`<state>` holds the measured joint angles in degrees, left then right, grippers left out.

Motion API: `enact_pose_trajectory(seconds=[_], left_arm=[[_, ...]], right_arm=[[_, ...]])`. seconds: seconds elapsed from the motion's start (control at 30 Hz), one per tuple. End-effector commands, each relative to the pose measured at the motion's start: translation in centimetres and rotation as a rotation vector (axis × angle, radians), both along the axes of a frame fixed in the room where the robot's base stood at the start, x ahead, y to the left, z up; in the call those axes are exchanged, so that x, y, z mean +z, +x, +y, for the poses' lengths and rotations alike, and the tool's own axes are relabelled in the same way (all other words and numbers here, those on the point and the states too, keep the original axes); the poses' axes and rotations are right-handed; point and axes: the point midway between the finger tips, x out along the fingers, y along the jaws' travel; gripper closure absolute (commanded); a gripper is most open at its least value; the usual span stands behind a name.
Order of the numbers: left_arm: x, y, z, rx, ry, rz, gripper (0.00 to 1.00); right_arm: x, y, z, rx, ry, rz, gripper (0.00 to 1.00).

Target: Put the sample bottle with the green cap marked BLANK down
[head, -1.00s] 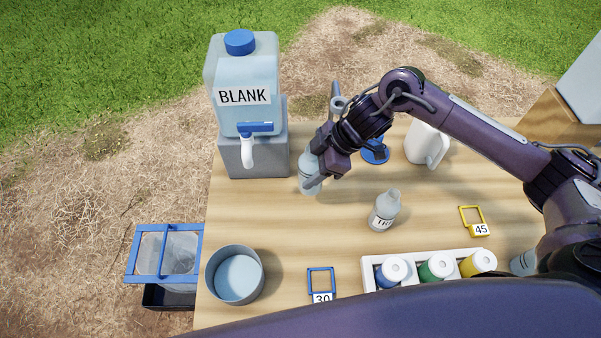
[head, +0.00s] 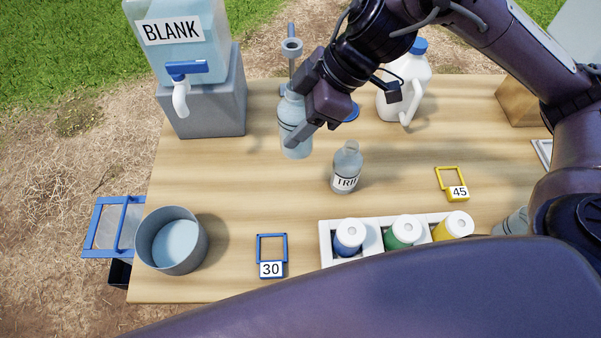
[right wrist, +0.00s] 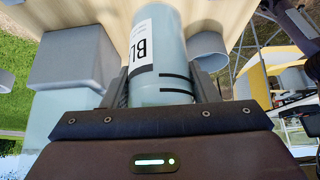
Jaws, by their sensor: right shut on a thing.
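My right gripper (head: 300,127) is shut on a pale translucent bottle (head: 295,149) and holds it about upright over the table, right of the tank's tap. In the right wrist view the bottle (right wrist: 163,60) sits between the two fingers, with a white label reading "BL" and black lines. Its upper end is hidden by the gripper in the head view, so I see no green cap on it. I cannot tell whether its base touches the wooden table (head: 240,200). My left gripper is not in view.
A BLANK tank (head: 200,55) stands on a grey block (head: 215,105). A TRIP bottle (head: 346,168) stands near right. A white rack (head: 327,240) holds blue, green and yellow bottles. A grey bowl (head: 200,245) and tags 30 (head: 271,269) and 45 (head: 458,192) are in front.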

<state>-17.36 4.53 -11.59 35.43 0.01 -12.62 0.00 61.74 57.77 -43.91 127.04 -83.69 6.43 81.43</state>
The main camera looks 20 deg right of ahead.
Motion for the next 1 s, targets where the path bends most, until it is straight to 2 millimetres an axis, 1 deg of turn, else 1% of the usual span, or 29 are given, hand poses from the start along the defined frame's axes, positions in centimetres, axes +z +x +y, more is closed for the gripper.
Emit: enact_pose_trajectory(seconds=[0.03,0.13,0.17,0.2,0.23,0.3,0.4,0.57,0.67,0.83,0.9,1.0], left_arm=[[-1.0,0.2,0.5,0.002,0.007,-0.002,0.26],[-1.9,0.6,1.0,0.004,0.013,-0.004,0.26],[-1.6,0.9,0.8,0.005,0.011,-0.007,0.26],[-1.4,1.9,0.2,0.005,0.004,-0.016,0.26],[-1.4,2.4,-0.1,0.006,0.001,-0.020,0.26],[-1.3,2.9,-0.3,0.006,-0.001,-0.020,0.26],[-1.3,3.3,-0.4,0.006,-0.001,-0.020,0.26],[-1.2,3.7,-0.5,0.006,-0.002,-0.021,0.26],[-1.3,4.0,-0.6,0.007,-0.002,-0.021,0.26],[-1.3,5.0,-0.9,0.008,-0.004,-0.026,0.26],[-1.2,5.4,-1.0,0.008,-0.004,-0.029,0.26],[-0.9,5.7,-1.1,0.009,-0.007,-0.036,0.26]], right_arm=[[-2.0,-0.1,0.0,0.000,0.002,0.008,0.81],[-4.8,-0.1,0.1,0.000,0.003,0.008,0.81],[-5.3,-0.1,0.0,-0.002,0.001,0.007,0.81],[-6.3,-0.1,0.0,-0.001,0.001,0.006,0.81],[-7.0,-0.1,-0.1,-0.003,0.000,0.006,0.81],[-8.5,0.0,-0.1,-0.002,-0.001,0.005,0.81],[-9.9,0.0,0.0,-0.001,0.001,0.002,0.81],[-10.9,0.1,0.0,0.000,0.001,-0.002,0.81],[-11.9,0.0,0.0,-0.002,0.001,0.001,0.81],[-14.5,0.0,0.0,0.000,0.000,0.001,0.81],[-15.1,0.1,0.0,-0.001,0.001,-0.001,0.81],[-15.0,0.1,0.0,0.000,0.000,-0.002,0.81]])
